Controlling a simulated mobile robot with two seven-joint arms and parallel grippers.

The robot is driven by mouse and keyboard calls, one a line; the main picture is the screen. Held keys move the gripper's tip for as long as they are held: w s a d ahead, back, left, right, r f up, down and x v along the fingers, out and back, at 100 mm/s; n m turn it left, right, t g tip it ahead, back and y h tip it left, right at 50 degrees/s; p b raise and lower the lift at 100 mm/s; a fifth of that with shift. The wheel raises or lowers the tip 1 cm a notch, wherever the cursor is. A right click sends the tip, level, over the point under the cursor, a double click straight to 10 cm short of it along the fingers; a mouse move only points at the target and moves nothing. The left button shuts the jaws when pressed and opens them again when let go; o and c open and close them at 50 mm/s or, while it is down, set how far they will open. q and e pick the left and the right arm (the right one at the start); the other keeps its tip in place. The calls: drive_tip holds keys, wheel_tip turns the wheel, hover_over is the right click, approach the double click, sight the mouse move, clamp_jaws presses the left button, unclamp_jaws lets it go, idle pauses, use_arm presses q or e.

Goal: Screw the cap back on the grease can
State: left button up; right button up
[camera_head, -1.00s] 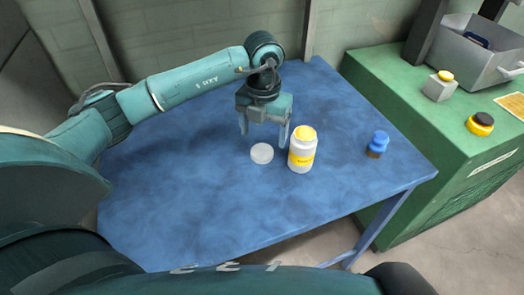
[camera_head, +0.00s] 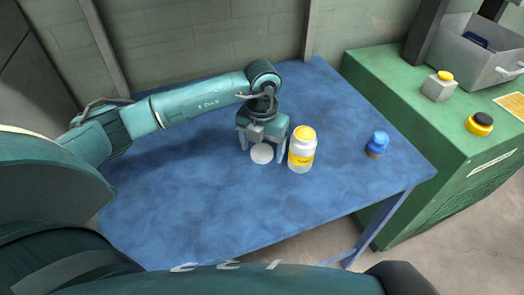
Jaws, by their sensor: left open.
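The grease can (camera_head: 301,156) stands upright on the blue table, a white jar with a yellow label and yellow at its open top. The cap (camera_head: 262,154), a flat whitish disc, lies on the table just left of the can. My left gripper (camera_head: 262,156) is open and points down over the cap, with one finger on each side of it. Its right finger is close to the can; I cannot tell whether they touch. My right gripper is not in view.
A small blue-topped item (camera_head: 377,143) stands toward the right of the blue table (camera_head: 210,205). A green cabinet (camera_head: 400,95) at the right holds a grey bin (camera_head: 475,55), a yellow-buttoned box (camera_head: 439,86) and a black-and-yellow button (camera_head: 480,124). The table's front and left are clear.

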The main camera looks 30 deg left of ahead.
sight(262, 151)
use_arm(q)
drive_tip(key=shift+c, duration=0.5)
drive_tip(key=c, duration=1)
drive_tip(key=shift+o, duration=0.2)
drive_tip(key=shift+r, duration=0.1)
wheel_tip(262, 151, up, 10)
